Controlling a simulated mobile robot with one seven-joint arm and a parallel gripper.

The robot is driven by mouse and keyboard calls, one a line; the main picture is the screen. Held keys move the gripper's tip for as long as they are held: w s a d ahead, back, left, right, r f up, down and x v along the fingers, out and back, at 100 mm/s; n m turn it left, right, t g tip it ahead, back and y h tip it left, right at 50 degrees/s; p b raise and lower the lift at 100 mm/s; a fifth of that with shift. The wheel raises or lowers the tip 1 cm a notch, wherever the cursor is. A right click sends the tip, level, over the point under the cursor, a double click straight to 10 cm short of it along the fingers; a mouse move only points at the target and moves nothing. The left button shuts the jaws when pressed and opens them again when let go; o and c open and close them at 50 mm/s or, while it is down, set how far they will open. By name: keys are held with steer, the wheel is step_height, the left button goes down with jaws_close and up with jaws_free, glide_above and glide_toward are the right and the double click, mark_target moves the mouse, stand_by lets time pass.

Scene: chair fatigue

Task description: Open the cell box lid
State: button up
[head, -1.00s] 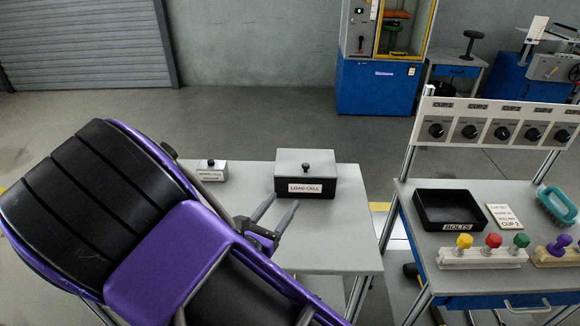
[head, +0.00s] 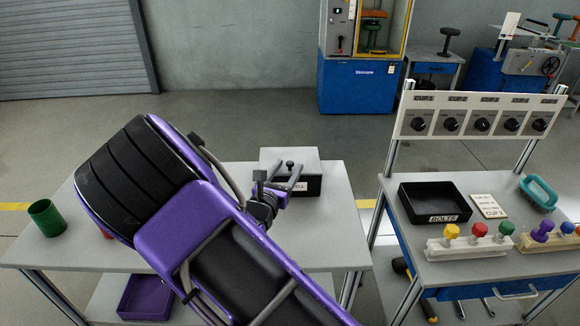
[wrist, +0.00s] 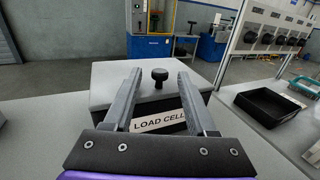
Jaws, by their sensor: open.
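The load cell box (head: 308,184) stands on the grey table, a dark box with a pale grey lid (head: 270,155) and a label on its front. The lid lies flat on the box. A black knob (head: 290,165) rises from the middle of the lid. My gripper (head: 289,172) is open at the box's front edge, its fingers pointing toward the knob. In the wrist view, the knob (wrist: 159,77) shows between and beyond the two fingers of my gripper (wrist: 160,82). The fingers hide parts of the lid and label. I see nothing held.
A green cup (head: 46,217) stands at the left of the table (head: 335,225), and a purple bin (head: 145,297) sits below. To the right, a bench holds a black bolts tray (head: 433,202), colored knobs (head: 480,230) and a dial panel (head: 480,122).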

mark_target(290, 157)
steer(key=shift+x, duration=1.2)
jaws_close()
stand_by(0.6)
